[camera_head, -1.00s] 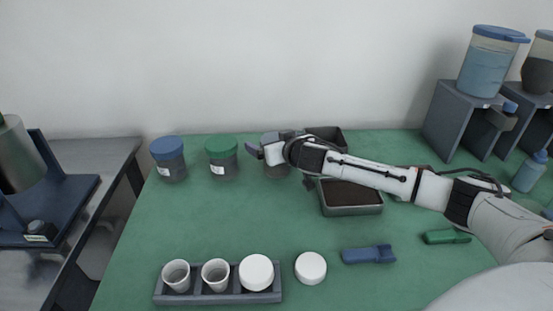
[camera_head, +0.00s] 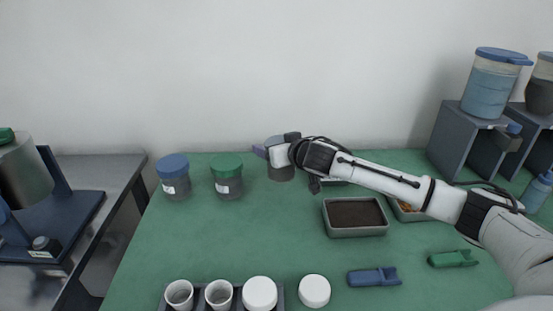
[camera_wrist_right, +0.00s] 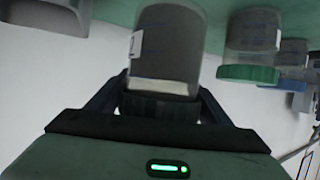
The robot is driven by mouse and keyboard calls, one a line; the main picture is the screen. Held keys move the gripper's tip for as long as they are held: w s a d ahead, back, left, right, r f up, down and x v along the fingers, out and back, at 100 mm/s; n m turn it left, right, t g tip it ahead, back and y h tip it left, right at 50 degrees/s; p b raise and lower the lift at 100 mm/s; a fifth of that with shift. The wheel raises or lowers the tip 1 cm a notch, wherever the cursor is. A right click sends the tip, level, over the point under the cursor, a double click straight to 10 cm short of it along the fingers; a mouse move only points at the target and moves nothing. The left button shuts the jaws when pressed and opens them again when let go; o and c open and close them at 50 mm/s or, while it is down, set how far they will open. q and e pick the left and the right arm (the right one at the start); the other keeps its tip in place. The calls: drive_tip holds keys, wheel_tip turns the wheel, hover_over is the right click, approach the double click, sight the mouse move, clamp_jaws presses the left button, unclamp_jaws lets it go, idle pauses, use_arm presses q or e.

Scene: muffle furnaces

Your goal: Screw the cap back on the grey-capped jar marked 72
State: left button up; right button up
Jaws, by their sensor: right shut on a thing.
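My right gripper (camera_wrist_right: 160,105) is shut on the dark grey cap (camera_wrist_right: 155,106) of a clear jar (camera_wrist_right: 168,50) with grey contents. In the head view, the right gripper (camera_head: 277,148) comes in from the right around the top of this grey-capped jar (camera_head: 281,172). The cap sits on the jar mouth; I cannot tell how tightly. My left gripper is out of view.
A green-capped jar (camera_head: 227,177) and a blue-capped jar (camera_head: 174,177) stand left of the held jar. A tray of dark material (camera_head: 355,214) lies right, below my arm. Cups, white lids, a blue tool (camera_head: 374,277) and a green tool (camera_head: 453,258) lie in front.

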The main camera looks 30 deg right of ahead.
sight(276, 137)
wheel_tip(276, 137, up, 5)
drive_tip(key=shift+f, duration=0.1)
idle(0.3)
drive_tip(key=o, duration=0.5)
drive_tip(key=c, duration=0.6)
drive_tip(key=shift+c, duration=0.2)
